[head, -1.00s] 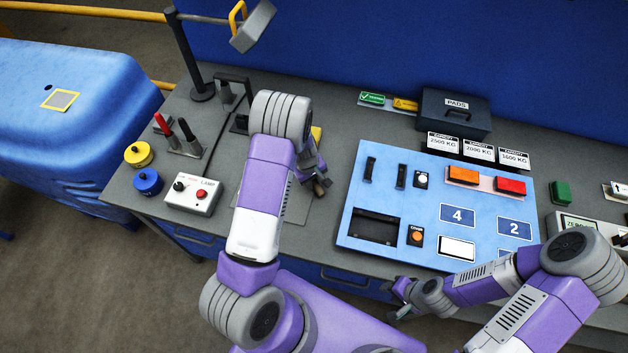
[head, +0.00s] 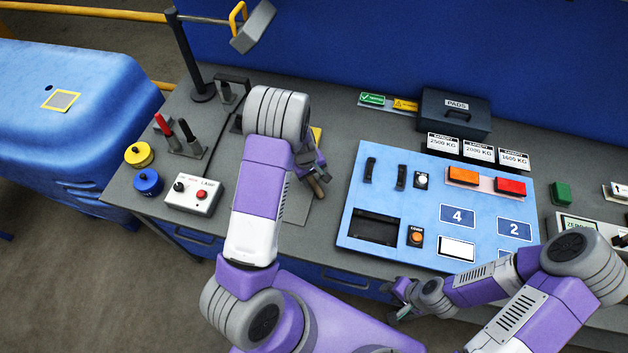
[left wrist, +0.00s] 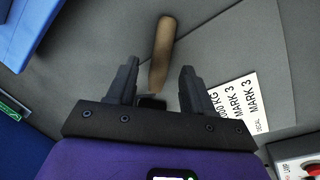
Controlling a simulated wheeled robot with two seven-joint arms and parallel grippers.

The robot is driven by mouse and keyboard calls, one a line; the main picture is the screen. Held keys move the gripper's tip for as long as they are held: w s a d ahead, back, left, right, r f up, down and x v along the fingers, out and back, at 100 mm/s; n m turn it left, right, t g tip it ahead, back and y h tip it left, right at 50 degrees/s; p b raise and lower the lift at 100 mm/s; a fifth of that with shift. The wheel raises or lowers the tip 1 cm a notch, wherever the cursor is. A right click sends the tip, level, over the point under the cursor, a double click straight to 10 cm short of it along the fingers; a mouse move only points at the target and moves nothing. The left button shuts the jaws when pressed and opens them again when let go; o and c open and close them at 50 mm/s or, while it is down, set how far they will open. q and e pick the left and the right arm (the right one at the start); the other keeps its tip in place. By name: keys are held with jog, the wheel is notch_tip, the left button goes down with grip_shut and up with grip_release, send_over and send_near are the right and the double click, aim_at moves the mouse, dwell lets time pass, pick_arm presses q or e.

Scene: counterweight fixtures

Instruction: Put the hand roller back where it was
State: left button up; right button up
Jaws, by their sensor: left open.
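The hand roller shows its brown wooden handle (left wrist: 163,48) in the left wrist view, with a small dark part between my finger bases. The handle also shows in the head view (head: 317,187), just below my left gripper (head: 312,168). My left gripper (left wrist: 157,82) is open, its two black fingers apart on either side of the roller's near end, with a gap to each. Whether the roller rests fully on the grey mat (left wrist: 225,45) is unclear. My right gripper (head: 397,300) hangs low by the bench's front edge, its jaws too small to read.
White decals marked MARK 3 (left wrist: 237,105) lie beside the left gripper. A lamp box (head: 193,195) stands left of my left arm. The blue panel (head: 350,215) stands to the right. Yellow (head: 138,154) and blue (head: 148,181) round pieces sit at the bench's left edge.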

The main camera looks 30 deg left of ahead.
pick_arm(q)
notch_tip(320, 180, up, 9)
jog(key=s, duration=0.1)
jog(key=shift+a, duration=0.45)
pick_arm(e)
jog(key=shift+r, duration=0.25)
pick_arm(q)
jog(key=shift+f, duration=0.15)
